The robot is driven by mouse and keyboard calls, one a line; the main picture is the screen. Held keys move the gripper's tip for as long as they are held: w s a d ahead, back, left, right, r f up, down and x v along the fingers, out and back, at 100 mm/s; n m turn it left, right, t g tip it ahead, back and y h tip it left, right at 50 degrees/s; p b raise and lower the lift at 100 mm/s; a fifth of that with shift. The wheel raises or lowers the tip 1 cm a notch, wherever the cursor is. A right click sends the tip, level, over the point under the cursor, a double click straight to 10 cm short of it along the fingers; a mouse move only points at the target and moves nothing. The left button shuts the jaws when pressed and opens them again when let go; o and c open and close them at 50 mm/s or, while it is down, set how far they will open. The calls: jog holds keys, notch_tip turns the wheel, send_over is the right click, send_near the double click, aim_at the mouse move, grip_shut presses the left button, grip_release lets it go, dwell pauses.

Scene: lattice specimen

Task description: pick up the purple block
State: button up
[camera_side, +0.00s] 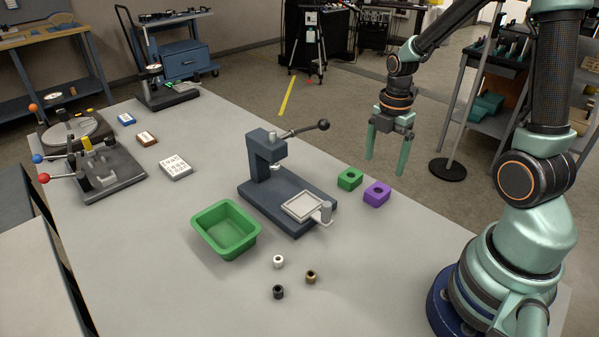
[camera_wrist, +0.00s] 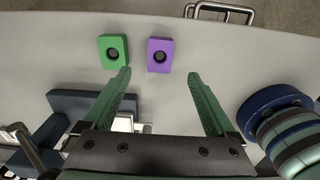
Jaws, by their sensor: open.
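The purple block (camera_side: 377,194) lies on the grey table at the right, with a dark round hole in its top. Nothing hides the purple block's top.
A green block (camera_side: 350,179) sits close to the left of the purple one. A dark blue lever press (camera_side: 283,200) stands further left, with a green tray (camera_side: 226,229) beside it. Several small rings, including a white one (camera_side: 278,261), lie in front. The table right of the purple block is clear.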

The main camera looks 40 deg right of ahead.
aim_at(378, 192)
jog(key=shift+f, duration=4.75)
grip_shut()
